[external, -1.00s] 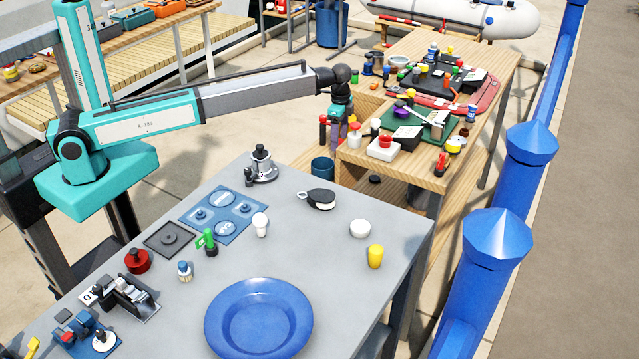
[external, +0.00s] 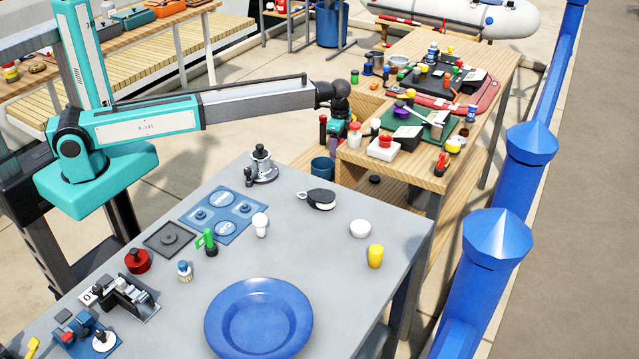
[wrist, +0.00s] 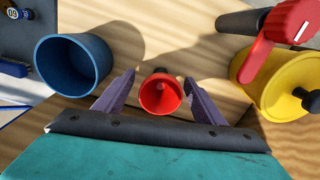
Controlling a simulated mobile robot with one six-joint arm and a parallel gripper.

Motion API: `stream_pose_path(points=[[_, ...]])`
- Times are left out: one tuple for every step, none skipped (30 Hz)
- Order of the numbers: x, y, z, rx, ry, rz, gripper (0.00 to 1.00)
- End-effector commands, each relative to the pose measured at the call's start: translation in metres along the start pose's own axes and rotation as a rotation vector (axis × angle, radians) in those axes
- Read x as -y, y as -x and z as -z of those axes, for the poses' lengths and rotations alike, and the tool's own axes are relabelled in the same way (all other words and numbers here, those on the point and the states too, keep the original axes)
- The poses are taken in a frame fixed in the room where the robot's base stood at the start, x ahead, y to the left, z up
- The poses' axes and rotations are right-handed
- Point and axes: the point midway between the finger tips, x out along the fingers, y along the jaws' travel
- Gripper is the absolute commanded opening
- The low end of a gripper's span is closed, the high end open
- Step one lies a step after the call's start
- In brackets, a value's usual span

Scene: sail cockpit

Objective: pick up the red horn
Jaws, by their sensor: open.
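The red horn (wrist: 160,94) shows in the wrist view with its flared mouth facing the camera. It lies between the two purple fingers of my gripper (wrist: 159,78), with a visible gap on each side. My gripper is open and empty. In the external view my gripper (external: 337,146) hangs low beside the near end of the wooden table, close to the blue cup. I cannot make out the horn in the external view.
A blue cup (wrist: 74,66) stands left of the horn; it also shows in the external view (external: 322,168). A yellow container (wrist: 278,88) with a red lever (wrist: 281,32) stands close on the right. The wooden table (external: 398,178) is crowded.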

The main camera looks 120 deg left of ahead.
Motion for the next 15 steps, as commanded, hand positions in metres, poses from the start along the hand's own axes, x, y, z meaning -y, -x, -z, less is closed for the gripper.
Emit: stream_pose_path(points=[[0.0001,-0.0043,-0.0001,0.000,0.000,0.000,0.64],[0.0001,-0.0063,-0.0001,0.000,0.000,0.000,0.64],[0.0002,-0.0084,-0.0002,0.000,0.000,0.000,0.64],[0.0001,-0.0094,-0.0002,0.000,0.000,0.000,0.64],[0.0002,-0.0100,-0.0002,0.000,0.000,0.000,0.64],[0.0002,-0.0104,-0.0002,-0.001,0.000,0.000,0.64],[0.0002,-0.0104,-0.0002,-0.001,0.000,0.001,0.64],[0.0002,-0.0104,-0.0002,-0.001,0.000,0.001,0.64],[0.0003,-0.0103,-0.0002,-0.001,0.000,0.001,0.64],[0.0003,-0.0102,-0.0002,-0.001,0.000,0.001,0.64],[0.0003,-0.0102,-0.0002,-0.001,0.000,0.001,0.64],[0.0002,-0.0101,-0.0002,-0.001,0.000,0.001,0.64],[0.0002,-0.0101,-0.0002,-0.001,0.000,0.001,0.64],[0.0002,-0.0101,-0.0002,-0.001,0.000,0.001,0.64],[0.0003,-0.0100,-0.0002,-0.001,0.000,0.000,0.64]])
